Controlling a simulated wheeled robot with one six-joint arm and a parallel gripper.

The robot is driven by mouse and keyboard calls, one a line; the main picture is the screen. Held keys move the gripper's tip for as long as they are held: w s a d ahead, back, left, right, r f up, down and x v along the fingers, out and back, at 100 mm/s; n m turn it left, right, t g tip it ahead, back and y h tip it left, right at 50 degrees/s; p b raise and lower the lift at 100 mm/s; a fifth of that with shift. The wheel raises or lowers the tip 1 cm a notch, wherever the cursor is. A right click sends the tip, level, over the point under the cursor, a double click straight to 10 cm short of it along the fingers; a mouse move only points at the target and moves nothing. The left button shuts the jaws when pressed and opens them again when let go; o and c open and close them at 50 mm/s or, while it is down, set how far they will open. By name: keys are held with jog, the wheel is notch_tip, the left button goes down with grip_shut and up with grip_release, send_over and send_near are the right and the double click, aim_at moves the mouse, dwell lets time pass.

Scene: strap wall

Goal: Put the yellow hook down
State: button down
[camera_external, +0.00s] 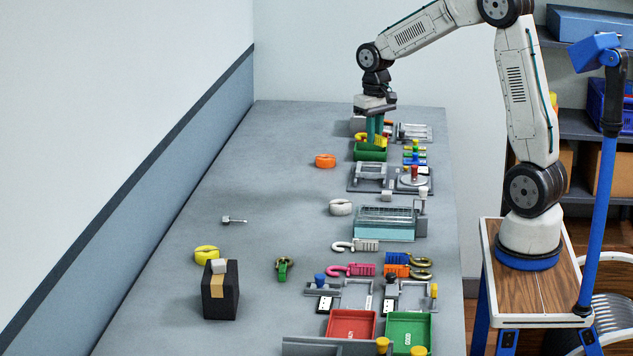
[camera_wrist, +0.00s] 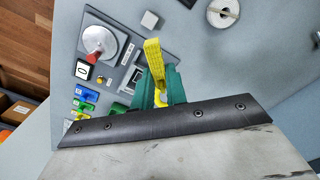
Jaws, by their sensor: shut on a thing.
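My gripper (camera_external: 375,132) has green fingers and points down at the far end of the grey table. In the wrist view the yellow hook (camera_wrist: 154,58) stands out from between the green fingers of my gripper (camera_wrist: 158,88).
An orange roll (camera_external: 325,161) lies left of the bin. Grey fixtures (camera_external: 370,171) and a round plate (camera_external: 414,181) stand nearer. White, pink and orange hooks, a red tray (camera_external: 351,326) and a black box (camera_external: 220,305) are at the near end. The table's left-middle is mostly clear.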

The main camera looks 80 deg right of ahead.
notch_tip(320, 180, down, 9)
jog(key=shift+d+f, duration=0.1)
jog(key=shift+f, duration=0.1)
send_over(323, 183)
jog(key=shift+f, duration=2.65)
jog(key=shift+f, duration=0.15)
jog(key=c, duration=1.5)
grip_release()
jog(key=shift+o, duration=0.5)
